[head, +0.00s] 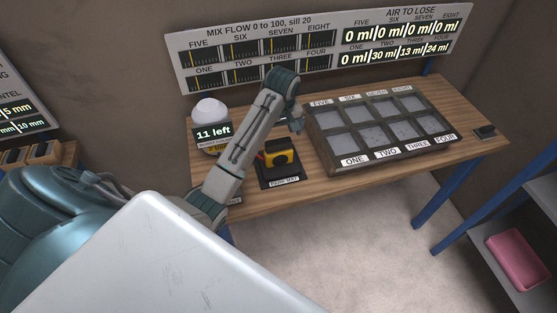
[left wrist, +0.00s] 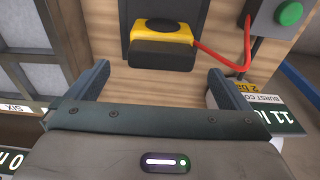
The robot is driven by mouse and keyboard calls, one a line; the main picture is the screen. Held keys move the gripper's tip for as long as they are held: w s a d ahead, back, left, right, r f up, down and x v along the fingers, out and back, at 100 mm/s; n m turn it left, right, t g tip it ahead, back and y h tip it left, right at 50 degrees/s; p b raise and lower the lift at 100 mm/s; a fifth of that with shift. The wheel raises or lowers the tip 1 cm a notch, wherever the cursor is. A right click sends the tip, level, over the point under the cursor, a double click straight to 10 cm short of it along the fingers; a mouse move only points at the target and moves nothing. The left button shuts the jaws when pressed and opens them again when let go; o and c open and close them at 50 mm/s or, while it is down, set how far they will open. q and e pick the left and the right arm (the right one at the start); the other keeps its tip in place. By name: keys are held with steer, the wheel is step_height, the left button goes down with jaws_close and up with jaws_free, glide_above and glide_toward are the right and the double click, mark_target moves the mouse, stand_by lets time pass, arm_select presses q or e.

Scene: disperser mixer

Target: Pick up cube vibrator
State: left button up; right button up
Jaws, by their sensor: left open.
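The cube vibrator, a yellow and black block (head: 282,157), sits on the dark park mat (head: 268,178) on the wooden bench. In the left wrist view the vibrator (left wrist: 165,36) lies beyond my fingertips, with a red cable (left wrist: 222,62) running off its right side. My left gripper (head: 297,124) hangs at the end of the bent arm, above the bench near the mat. In the left wrist view the left gripper (left wrist: 158,70) is open, with nothing between its two fingers. My right gripper is not in view.
A compartmented mould tray (head: 328,160) stands to the right of the mat. A readout marked "11 left" (head: 212,133) and a white rounded object (head: 209,108) stand to the left. A grey box with a green button (left wrist: 290,14) sits beside the cable. Display panels back the bench.

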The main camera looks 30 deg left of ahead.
mark_target(278, 147)
arm_select(q)
step_height(278, 147, down, 3)
steer(key=shift+w+a+f+p, duration=0.1)
steer(key=shift+a+p, duration=0.05)
steer(key=shift+p, duration=0.7)
steer(key=f, duration=0.1)
steer(key=f+p, duration=0.2)
steer(key=f, duration=0.1)
steer(key=shift+w+a, duration=0.1)
steer(key=shift+a, duration=0.15)
steer(key=shift+f, duration=0.45)
steer(key=c, duration=1.5)
steer(key=shift+w+r, duration=0.1)
steer(key=shift+w, duration=0.05)
